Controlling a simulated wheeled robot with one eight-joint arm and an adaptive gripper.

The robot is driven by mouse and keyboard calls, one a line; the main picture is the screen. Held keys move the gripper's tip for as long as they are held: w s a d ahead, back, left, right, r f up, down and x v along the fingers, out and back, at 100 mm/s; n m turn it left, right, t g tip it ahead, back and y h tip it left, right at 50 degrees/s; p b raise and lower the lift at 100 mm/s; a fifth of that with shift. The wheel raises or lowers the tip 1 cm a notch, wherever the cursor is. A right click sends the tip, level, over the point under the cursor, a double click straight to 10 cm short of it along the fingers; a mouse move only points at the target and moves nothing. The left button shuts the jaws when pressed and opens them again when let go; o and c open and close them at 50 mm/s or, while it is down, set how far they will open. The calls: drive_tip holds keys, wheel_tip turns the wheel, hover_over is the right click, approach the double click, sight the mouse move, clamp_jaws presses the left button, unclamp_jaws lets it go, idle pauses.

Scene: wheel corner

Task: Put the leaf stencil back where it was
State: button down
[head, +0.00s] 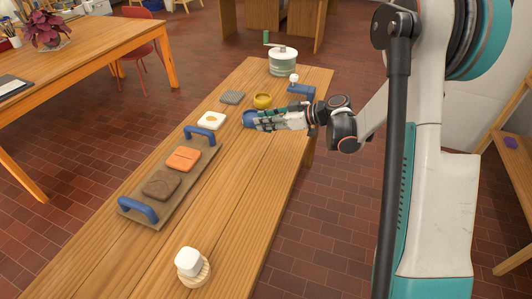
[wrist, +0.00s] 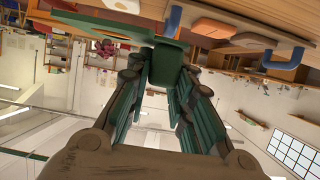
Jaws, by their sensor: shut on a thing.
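My gripper (head: 256,120) reaches left over the middle of the long wooden table, its fingers nearly level. In the wrist view, the gripper (wrist: 163,78) is closed on a flat green piece (wrist: 165,62) at its fingertips, which I take for the leaf stencil. In the head view the fingers mostly hide the held piece. A blue part (head: 248,119) shows at the fingertips; I cannot tell whether it is held or lies behind.
A wooden board (head: 180,205) with blue handles bears an orange slab (head: 184,159) and a brown slab (head: 161,185).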

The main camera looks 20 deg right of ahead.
sight(265, 156)
wheel_tip(265, 156, down, 13)
drive_tip(key=b, duration=0.4)
drive_tip(key=shift+r, duration=0.2)
drive_tip(key=c, duration=1.4)
unclamp_jaws()
